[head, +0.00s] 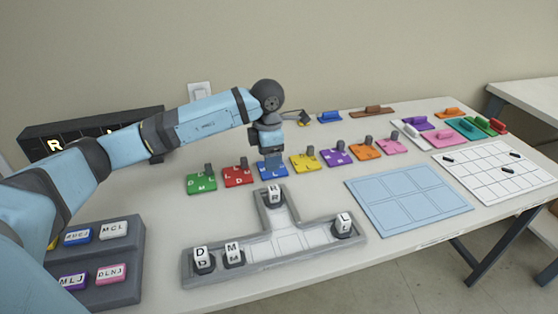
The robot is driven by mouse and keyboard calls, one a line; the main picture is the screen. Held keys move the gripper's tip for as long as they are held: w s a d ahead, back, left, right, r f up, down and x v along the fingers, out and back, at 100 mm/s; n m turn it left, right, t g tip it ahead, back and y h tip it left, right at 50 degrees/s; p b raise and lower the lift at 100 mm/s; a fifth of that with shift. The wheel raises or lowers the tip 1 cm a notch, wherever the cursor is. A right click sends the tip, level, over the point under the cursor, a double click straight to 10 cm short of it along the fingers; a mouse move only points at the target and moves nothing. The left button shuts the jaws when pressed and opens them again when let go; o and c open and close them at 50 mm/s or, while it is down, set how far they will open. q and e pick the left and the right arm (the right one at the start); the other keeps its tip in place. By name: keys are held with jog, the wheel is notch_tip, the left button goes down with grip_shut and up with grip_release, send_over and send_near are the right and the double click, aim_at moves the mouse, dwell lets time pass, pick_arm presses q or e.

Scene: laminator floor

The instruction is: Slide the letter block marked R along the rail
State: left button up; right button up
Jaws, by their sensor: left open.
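A grey T-shaped rail tray (262,247) lies on the table with white letter blocks on dark bases. The block marked D (202,256) and the block marked M (233,253) stand at its left end. A block marked L (343,224) stands at its right end. A block (275,194) stands at the top of the stem; its letter looks like H or R, but I cannot tell which. A dark board (90,128) at the back left shows a lit letter R (54,146). My left gripper (270,160) is open, pointing down above a blue lettered tile (272,170), behind the stem.
Coloured lettered tiles with grey knobs, such as the green one (202,183), stand in a row behind the tray. A blue gridded mat (408,195) and a white grid board (500,168) lie right. A grey rack (124,230) with word tiles stands left.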

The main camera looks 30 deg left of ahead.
aim_at(270, 189)
pick_arm(q)
jog(key=shift+f, duration=0.1)
notch_tip(270, 189, down, 14)
jog(key=shift+r, duration=0.15)
dwell(0.6)
